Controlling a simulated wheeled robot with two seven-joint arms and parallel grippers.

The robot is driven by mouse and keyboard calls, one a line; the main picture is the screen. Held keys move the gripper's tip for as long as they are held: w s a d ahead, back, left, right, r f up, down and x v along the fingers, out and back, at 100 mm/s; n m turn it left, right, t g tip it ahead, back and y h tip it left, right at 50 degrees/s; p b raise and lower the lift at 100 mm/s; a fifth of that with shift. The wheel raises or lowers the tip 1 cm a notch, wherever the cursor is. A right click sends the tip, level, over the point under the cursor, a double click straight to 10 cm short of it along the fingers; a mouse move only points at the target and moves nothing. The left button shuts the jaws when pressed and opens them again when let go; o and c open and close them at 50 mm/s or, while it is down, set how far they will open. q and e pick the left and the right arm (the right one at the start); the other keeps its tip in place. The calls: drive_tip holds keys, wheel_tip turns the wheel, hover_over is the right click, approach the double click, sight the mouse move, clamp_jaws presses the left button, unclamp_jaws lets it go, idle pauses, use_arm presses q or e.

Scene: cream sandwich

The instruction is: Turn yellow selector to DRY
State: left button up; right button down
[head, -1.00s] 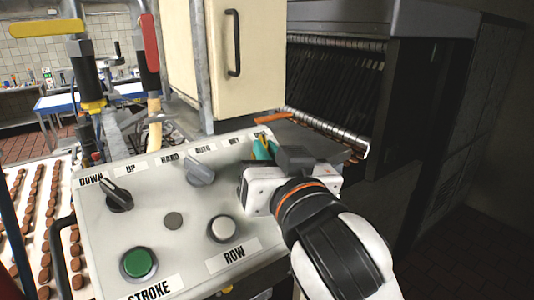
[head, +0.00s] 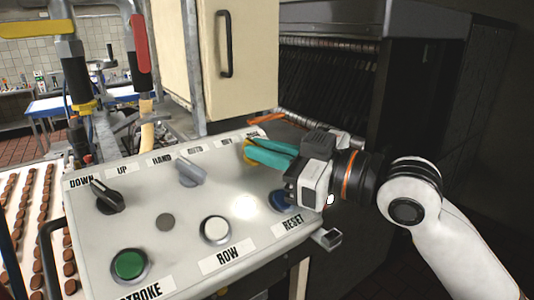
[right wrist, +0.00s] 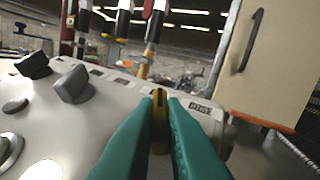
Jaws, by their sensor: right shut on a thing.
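The yellow selector (right wrist: 160,120) stands on the right part of the grey control panel (head: 130,235). In the right wrist view it sits between the two teal fingers of my right gripper (right wrist: 160,115). In the head view my right gripper (head: 250,151) reaches in from the right, shut on the selector (head: 247,152), which is mostly hidden. The labels above the selector are too small or covered to read surely. The left gripper is not in view.
The panel also bears a black selector (head: 108,197), a grey selector (head: 190,173), a green button (head: 129,264), a white button (head: 215,229) and a blue button (head: 281,200) by RESET. A cream cabinet (head: 240,60) stands behind. Chocolate-brown pieces lie on a conveyor at left.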

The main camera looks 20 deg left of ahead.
drive_tip(key=shift+f+n+g, duration=0.35)
drive_tip(key=shift+n+g, duration=0.15)
drive_tip(key=c, duration=1.5)
unclamp_jaws()
drive_tip(key=shift+w, duration=0.1)
drive_tip(key=shift+w+a, duration=0.1)
drive_tip(key=shift+a+r, duration=0.1)
drive_tip(key=shift+a, duration=0.1)
drive_tip(key=s+d+b, duration=0.2)
drive_tip(key=d+b, duration=0.4)
drive_tip(key=d, duration=0.6)
